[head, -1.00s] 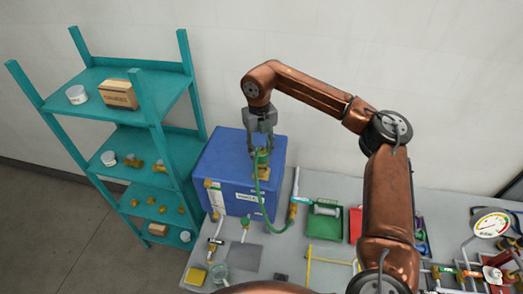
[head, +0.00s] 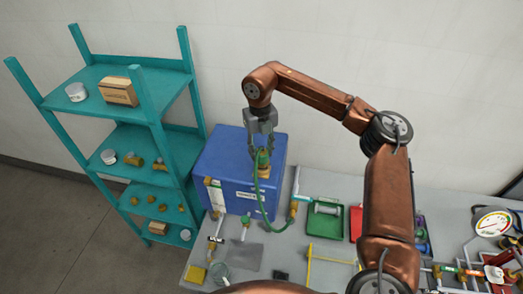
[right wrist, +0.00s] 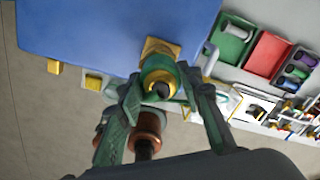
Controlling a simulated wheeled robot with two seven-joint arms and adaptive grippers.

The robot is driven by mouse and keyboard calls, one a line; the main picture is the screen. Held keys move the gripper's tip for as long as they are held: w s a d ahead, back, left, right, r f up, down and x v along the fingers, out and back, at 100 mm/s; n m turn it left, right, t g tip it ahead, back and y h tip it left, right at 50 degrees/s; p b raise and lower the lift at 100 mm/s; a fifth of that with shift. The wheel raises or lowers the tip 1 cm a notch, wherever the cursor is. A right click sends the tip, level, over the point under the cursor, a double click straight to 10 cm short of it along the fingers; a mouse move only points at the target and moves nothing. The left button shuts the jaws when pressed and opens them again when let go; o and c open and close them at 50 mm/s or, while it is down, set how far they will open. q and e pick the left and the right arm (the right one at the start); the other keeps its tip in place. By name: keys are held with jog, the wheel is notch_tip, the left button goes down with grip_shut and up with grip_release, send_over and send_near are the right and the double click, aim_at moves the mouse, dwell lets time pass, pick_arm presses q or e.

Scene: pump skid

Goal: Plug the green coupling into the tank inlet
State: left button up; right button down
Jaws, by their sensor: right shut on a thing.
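The blue tank (head: 238,165) stands at the left end of the bench. Its brass inlet (head: 264,173) sits on the tank's top near the right edge, and the square brass block also shows in the right wrist view (right wrist: 160,47). My right gripper (head: 262,150) points down over the inlet, shut on the green coupling (head: 262,158). The coupling's green and brass ring (right wrist: 158,68) lies between the fingers, in line with the inlet. I cannot tell how deeply it is seated. A green hose (head: 262,200) hangs from it down the tank front. My left gripper is out of view.
A teal shelf (head: 150,88) with brass fittings and jars stands left of the tank. A green tray (head: 323,222) and a yellow frame (head: 309,262) lie on the grey bench. Pipes and a gauge (head: 492,223) are at the right.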

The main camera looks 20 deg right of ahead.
jog(key=shift+f+b, duration=0.65)
jog(key=shift+f, duration=0.55)
jog(key=c, duration=1.3)
grip_release()
jog(key=shift+o, duration=0.2)
jog(key=r, duration=1.2)
jog(key=shift+a, duration=0.2)
